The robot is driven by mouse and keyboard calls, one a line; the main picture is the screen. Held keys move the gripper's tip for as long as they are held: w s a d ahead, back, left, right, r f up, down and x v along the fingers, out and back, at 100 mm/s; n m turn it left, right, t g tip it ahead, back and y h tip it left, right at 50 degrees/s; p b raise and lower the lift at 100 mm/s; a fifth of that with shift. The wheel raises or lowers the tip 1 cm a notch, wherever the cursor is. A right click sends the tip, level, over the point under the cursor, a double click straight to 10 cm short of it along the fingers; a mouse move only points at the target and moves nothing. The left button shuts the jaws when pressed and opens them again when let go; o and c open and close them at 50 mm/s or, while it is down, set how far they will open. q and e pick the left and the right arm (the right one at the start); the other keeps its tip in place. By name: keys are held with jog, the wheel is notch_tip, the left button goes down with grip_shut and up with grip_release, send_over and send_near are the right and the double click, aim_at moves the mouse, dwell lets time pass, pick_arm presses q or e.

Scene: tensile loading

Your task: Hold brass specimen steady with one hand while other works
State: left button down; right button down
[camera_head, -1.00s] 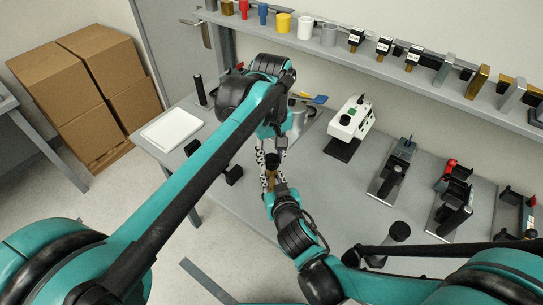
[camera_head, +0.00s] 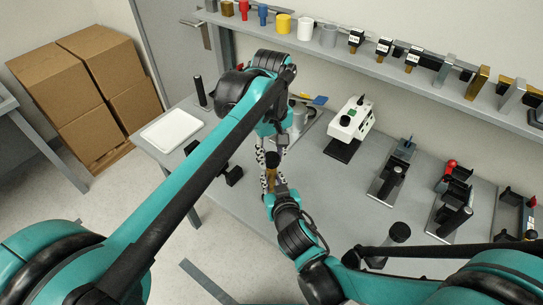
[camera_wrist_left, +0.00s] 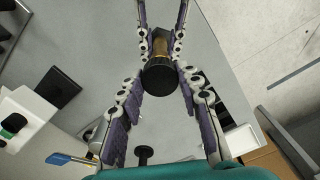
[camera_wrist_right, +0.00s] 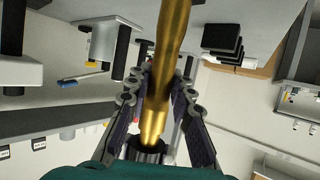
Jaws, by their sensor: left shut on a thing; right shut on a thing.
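The brass specimen (camera_head: 271,180) is held above the table between my two grippers. It has a dark round cap, seen end-on in the left wrist view (camera_wrist_left: 158,76). My left gripper (camera_head: 269,158) has its fingertips on both sides of the capped end. My right gripper (camera_head: 272,190) is shut around the specimen from the front side. In the right wrist view the brass shaft (camera_wrist_right: 165,75) runs between the right fingers, with a dark collar at its lower end. The exact finger contacts are partly hidden in the head view.
A white tray (camera_head: 171,130) lies on the grey table at left. A white device with green marks (camera_head: 350,122) and black fixtures (camera_head: 392,172) stand to the right. A wall shelf holds several cylinders and bars.

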aim_at(271, 157)
pick_arm(q)
jog(key=shift+r, duration=0.6)
jog(key=shift+r, duration=2.05)
pick_arm(e)
jog(key=c, duration=1.3)
grip_release()
jog(key=shift+o, duration=0.2)
pick_arm(q)
jog(key=shift+f, duration=0.1)
pick_arm(e)
jog(key=v, duration=1.2)
